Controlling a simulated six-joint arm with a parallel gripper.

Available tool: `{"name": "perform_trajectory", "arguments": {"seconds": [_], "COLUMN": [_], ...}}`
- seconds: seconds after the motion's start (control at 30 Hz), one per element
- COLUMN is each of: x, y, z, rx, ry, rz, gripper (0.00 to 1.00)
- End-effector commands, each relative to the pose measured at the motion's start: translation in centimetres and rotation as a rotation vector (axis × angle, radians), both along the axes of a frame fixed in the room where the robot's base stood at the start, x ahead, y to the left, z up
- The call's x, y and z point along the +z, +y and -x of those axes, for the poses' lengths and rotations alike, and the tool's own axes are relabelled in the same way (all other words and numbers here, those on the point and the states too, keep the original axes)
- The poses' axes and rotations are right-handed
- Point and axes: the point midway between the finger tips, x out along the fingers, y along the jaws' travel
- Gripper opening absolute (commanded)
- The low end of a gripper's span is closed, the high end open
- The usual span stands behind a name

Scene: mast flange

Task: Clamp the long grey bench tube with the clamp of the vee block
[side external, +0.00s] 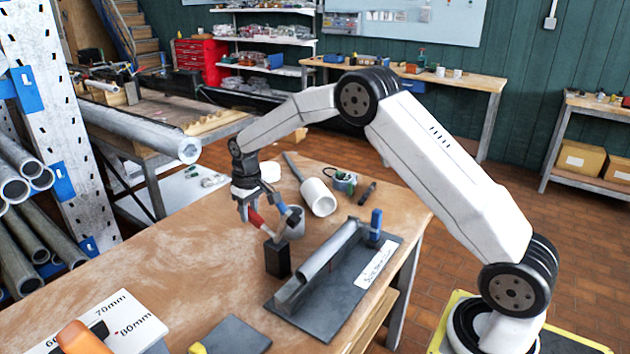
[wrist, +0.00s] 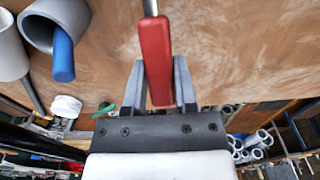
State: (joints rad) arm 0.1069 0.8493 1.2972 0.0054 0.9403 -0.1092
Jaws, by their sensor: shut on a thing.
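A long grey tube (side external: 328,252) lies along a dark base plate (side external: 318,318) on the bench. A blue upright part (side external: 376,222), perhaps the clamp, stands at the tube's far end; the vee shape itself cannot be made out. My gripper (side external: 255,215) is left of the tube, above the bench. It is shut on the red handle (wrist: 155,60) of a tool; a thin grey shaft shows beyond it in the wrist view. The tool leans towards a small black block (side external: 278,258); whether its tip is in the block I cannot tell. The tube and clamp are not recognisable in the wrist view.
A grey cup (side external: 295,224) with a blue-handled tool (wrist: 63,58) stands close beside my gripper. A white cylinder (side external: 318,197) lies behind it. A marked white board (side external: 112,322) and a dark pad (side external: 230,337) lie at the front. The bench's left middle is clear.

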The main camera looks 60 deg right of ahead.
Motion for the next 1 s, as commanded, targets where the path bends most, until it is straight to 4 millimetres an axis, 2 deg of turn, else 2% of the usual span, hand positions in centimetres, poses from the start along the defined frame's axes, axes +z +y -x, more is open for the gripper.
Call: {"name": "perform_trajectory", "arguments": {"seconds": [0.6, 1.0], "x": [2.5, 3.4], "y": [-0.1, -0.1], "z": [1.9, 3.0], "rx": [-0.001, -0.001], "ry": [-0.302, -0.45], "rz": [-0.001, -0.001], "gripper": [0.0, 0.0]}}
